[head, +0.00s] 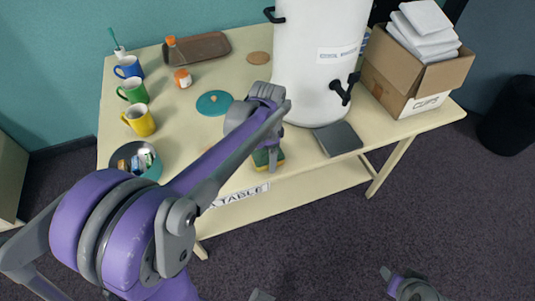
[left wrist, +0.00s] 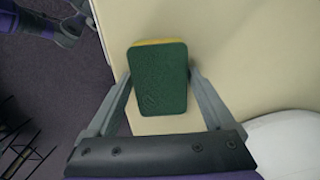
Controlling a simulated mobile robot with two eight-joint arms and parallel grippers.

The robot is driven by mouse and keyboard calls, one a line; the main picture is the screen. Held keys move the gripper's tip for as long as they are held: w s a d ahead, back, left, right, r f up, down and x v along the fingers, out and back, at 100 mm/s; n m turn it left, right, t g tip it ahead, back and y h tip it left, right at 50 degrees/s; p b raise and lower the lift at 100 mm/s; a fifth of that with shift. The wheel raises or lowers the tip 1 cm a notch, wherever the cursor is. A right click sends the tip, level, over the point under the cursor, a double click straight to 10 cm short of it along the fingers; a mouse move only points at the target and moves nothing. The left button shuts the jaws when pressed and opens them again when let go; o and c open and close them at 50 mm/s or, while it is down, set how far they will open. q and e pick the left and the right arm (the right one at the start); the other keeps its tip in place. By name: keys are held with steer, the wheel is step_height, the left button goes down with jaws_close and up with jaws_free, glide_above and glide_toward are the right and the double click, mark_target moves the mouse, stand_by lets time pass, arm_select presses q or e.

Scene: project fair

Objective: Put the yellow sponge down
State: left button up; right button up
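The sponge (head: 273,157) has a dark green face and a yellow layer. In the left wrist view the green face of the sponge (left wrist: 160,82) is toward the camera, with a strip of yellow along its far edge. My left gripper (head: 266,148) is above the table's front part, and its fingers (left wrist: 160,75) close on the two sides of the sponge. The sponge is over the tabletop near the front edge; I cannot tell whether it touches the table. Part of my right arm shows at the bottom right of the head view; its finger state is not clear.
The pale table (head: 185,110) holds a teal disc (head: 214,103), a white urn (head: 315,70), a dark grey tray (head: 338,139) and a cardboard box (head: 410,80). Blue, green and yellow (head: 139,120) mugs and a bowl (head: 127,152) stand at the left.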

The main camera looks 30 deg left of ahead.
mark_target(267, 155)
arm_select(q)
steer(key=shift+o, duration=0.6)
steer(key=shift+r, duration=0.55)
step_height(267, 155, up, 11)
steer(key=p, duration=0.1)
steer(key=s+d+f+n+t, duration=0.2)
steer(key=s+d+f+n, duration=0.1)
steer(key=s, duration=0.4)
steer(key=s+d+f+n+t, duration=0.3)
steer(key=s+f+n, duration=0.2)
steer(key=s+f, duration=0.3)
steer(key=shift+d+t, duration=0.3)
steer(key=shift+d, duration=0.1)
steer(key=shift+r, duration=0.1)
